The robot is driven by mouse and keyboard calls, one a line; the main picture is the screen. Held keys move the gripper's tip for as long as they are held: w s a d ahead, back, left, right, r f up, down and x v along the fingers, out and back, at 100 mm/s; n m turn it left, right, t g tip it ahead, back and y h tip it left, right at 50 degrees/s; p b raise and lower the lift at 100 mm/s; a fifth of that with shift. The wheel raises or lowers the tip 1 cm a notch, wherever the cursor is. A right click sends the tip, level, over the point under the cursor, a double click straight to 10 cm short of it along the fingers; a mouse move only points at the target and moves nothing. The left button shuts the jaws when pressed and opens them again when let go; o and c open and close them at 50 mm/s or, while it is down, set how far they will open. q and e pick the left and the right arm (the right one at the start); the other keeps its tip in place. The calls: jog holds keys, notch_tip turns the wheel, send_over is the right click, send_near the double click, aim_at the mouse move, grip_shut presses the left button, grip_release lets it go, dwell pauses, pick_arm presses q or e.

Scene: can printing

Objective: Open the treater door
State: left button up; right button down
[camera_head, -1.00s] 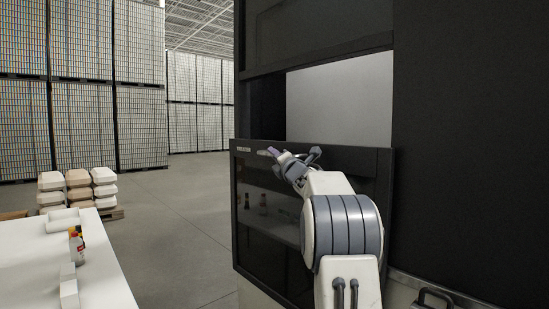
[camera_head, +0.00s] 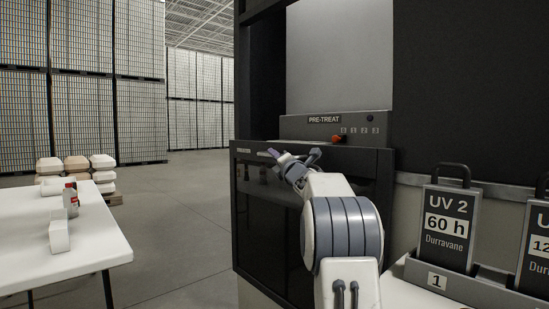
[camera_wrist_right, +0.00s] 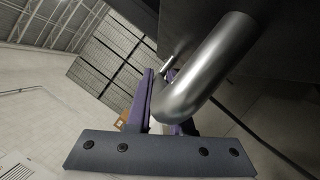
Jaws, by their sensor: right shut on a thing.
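The treater is the tall dark machine, with a PRE-TREAT label plate (camera_head: 324,119) on it. Its door (camera_head: 268,215) is a dark glossy panel in a black frame, in the middle of the head view. A tall space with a pale grey back shows above the door's top edge. My right gripper (camera_head: 290,157) is at the door's upper front. In the right wrist view a thick grey tubular handle (camera_wrist_right: 208,68) bends down between its purple fingers, and the gripper is shut on it. The far finger is partly hidden by the handle. My left gripper is out of view.
At right, a holder (camera_head: 470,287) carries UV cartridges (camera_head: 447,228) close beside my right arm. Pallet stacks (camera_head: 85,120) stand far back. The floor between table and machine is clear.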

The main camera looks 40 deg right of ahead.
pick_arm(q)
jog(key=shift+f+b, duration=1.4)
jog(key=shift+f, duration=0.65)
pick_arm(e)
jog(key=shift+f, duration=2.15)
jog(key=c, duration=0.8)
grip_release()
jog(key=shift+r, duration=0.1)
jog(key=shift+s, duration=0.15)
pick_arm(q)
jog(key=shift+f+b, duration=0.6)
pick_arm(e)
jog(key=v, duration=1)
jog(key=shift+s, duration=0.15)
